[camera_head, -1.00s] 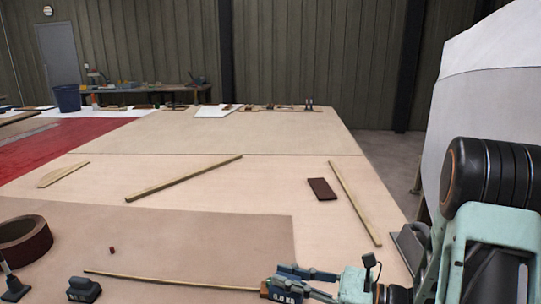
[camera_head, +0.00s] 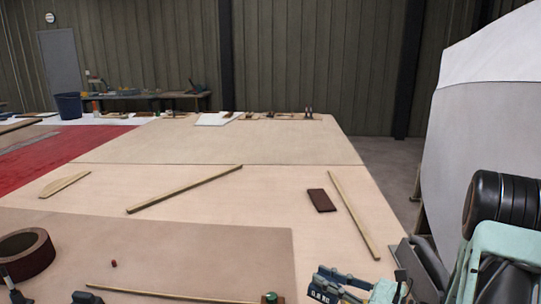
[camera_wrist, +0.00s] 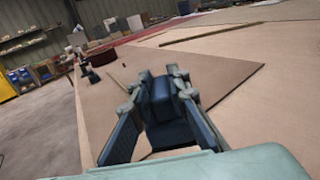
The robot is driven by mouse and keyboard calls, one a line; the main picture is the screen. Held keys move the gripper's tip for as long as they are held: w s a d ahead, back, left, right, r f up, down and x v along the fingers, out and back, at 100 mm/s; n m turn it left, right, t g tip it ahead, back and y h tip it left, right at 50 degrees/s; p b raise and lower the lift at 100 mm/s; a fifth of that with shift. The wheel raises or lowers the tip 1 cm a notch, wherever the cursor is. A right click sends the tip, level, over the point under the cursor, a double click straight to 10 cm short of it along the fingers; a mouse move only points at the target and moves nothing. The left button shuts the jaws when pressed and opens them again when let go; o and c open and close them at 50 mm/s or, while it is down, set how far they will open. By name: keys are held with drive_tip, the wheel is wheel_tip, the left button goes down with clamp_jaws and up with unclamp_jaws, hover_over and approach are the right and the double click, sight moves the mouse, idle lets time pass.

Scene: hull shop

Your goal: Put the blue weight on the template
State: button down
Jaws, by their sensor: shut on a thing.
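The blue weight (camera_head: 321,295), dark blue with pale "0.8 KG" lettering, is between the fingers of my gripper (camera_head: 338,282) at the bottom of the head view. In the wrist view the weight (camera_wrist: 162,105) sits between both fingers, and my gripper is shut on it. A large flat brown sheet (camera_head: 200,255), which I take to be the template, lies on the table at the lower left. The weight appears just right of the sheet's right edge in the head view. Its height above the table is hard to tell.
A thin wooden batten (camera_head: 170,293) lies along the sheet, with a green-topped object (camera_head: 269,298) at its right end. A dark weight (camera_head: 88,298) and a tape roll (camera_head: 28,255) are at left. A pale hull stands right.

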sight(327, 278)
wheel_tip(327, 278, up, 13)
drive_tip(key=p, duration=1.6)
drive_tip(key=shift+f+p, duration=0.2)
drive_tip(key=shift+p, duration=0.2)
drive_tip(key=shift+a, duration=0.15)
drive_tip(key=shift+m+t+h, duration=2.5)
drive_tip(key=shift+t+h, duration=0.1)
drive_tip(key=shift+h, duration=0.3)
